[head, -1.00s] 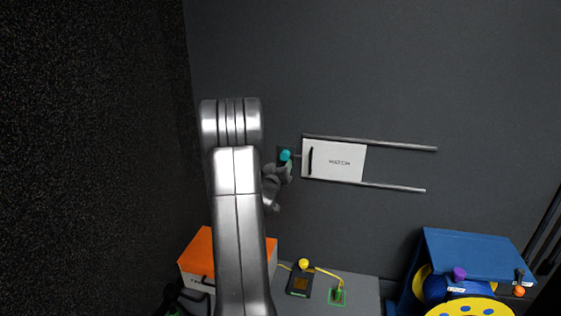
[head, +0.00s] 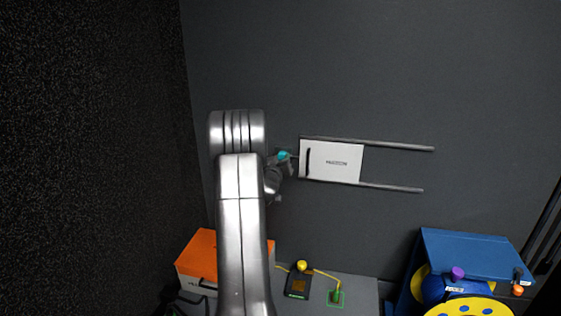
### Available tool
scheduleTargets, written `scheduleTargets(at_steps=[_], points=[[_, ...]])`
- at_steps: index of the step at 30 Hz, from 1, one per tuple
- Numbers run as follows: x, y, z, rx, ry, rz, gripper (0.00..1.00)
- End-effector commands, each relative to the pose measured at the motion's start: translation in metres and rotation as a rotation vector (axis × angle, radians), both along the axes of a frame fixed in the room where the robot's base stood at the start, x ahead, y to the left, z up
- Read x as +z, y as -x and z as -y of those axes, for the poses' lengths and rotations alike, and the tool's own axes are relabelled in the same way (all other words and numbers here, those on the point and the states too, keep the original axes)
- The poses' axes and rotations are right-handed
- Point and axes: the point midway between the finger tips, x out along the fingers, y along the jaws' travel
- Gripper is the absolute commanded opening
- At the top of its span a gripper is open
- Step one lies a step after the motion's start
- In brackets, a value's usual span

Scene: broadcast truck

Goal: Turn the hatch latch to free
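The hatch (head: 335,162) is a white panel with a dark vertical handle (head: 308,163), set between two grey horizontal rails on the dark wall. The hatch latch (head: 283,156) shows as a small teal piece just left of the hatch. My gripper (head: 285,163) is small and dark, right beside the latch and partly hidden behind my arm. I cannot tell whether its fingers touch the latch or are closed around it.
An orange case (head: 201,253) stands low at the left. A grey bench (head: 358,290) holds a small dark device (head: 298,284) with a yellow knob and cable. A blue box (head: 470,250) with a yellow reel (head: 468,308) stands at the lower right. The wall above the hatch is clear.

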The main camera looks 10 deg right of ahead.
Motion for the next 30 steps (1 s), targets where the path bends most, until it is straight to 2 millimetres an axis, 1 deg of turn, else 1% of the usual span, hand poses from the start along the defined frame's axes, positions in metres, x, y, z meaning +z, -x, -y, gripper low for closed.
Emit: scheduleTargets(at_steps=[8,14,20,30], points=[[0.0007,0.0001,-0.0002,0.0,0.017,-0.008,0.11],[0.0024,0.0001,-0.0002,0.0,0.093,-0.04,0.11],[0.0032,0.0001,-0.0004,0.0,0.233,-0.1,0.11],[0.0025,0.0001,-0.0006,0.001,0.53,-0.224,0.11]])
